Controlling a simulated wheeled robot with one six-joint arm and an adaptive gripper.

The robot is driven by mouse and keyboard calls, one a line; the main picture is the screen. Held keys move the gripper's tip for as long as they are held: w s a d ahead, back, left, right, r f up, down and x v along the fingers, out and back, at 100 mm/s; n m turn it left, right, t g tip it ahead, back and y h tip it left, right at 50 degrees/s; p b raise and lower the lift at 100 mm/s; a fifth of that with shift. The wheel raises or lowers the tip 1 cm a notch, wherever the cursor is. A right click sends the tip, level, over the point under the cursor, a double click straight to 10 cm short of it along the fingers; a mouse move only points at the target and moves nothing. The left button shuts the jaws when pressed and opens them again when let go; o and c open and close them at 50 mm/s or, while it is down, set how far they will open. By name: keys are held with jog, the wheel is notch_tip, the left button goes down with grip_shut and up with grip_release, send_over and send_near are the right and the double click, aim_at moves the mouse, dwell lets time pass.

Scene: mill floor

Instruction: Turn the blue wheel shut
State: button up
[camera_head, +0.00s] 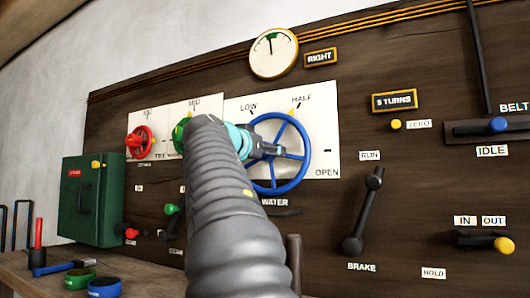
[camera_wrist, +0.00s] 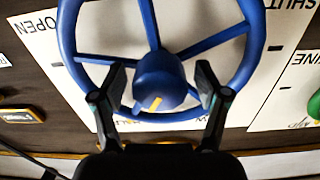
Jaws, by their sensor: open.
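The blue wheel (camera_head: 308,152) is mounted on a white plate marked LOW, HALF and OPEN, with WATER below. A yellow pointer (camera_head: 291,112) at its rim is by HALF. In the wrist view the wheel (camera_wrist: 68,40) fills the upper middle, upside down, with SHUT at the upper right; its hub (camera_wrist: 158,75) carries a yellow mark. My gripper (camera_head: 268,150) is in front of the wheel near its hub. In the wrist view my gripper (camera_wrist: 161,85) is open, its fingers on either side of the hub. I cannot tell whether they touch the wheel. My arm hides the wheel's left neighbour partly.
A red wheel (camera_head: 140,142) and a partly hidden green wheel (camera_head: 181,132) are to the left. A gauge (camera_head: 273,53) hangs above. The RUN/BRAKE lever (camera_head: 363,210) stands out at the right. A green box (camera_head: 92,200) and a bench with small items are at the lower left.

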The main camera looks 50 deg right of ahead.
jog(key=c, duration=1.2)
jog(key=shift+o, duration=0.2)
jog(key=shift+n, duration=0.4)
jog(key=n+p, duration=0.1)
jog(key=n, duration=0.4)
jog(key=shift+n+p, duration=0.35)
jog(key=shift+n, duration=0.05)
jog(key=n+p, duration=0.2)
jog(key=n, duration=0.3)
jog(key=shift+r, duration=0.1)
jog(key=n+p, duration=0.2)
jog(key=n, duration=0.4)
jog(key=shift+n+p, duration=0.35)
jog(key=shift+n, duration=0.05)
jog(key=n+p, duration=0.1)
jog(key=n, duration=0.4)
jog(key=shift+n, duration=0.4)
jog(key=shift+t, duration=0.4)
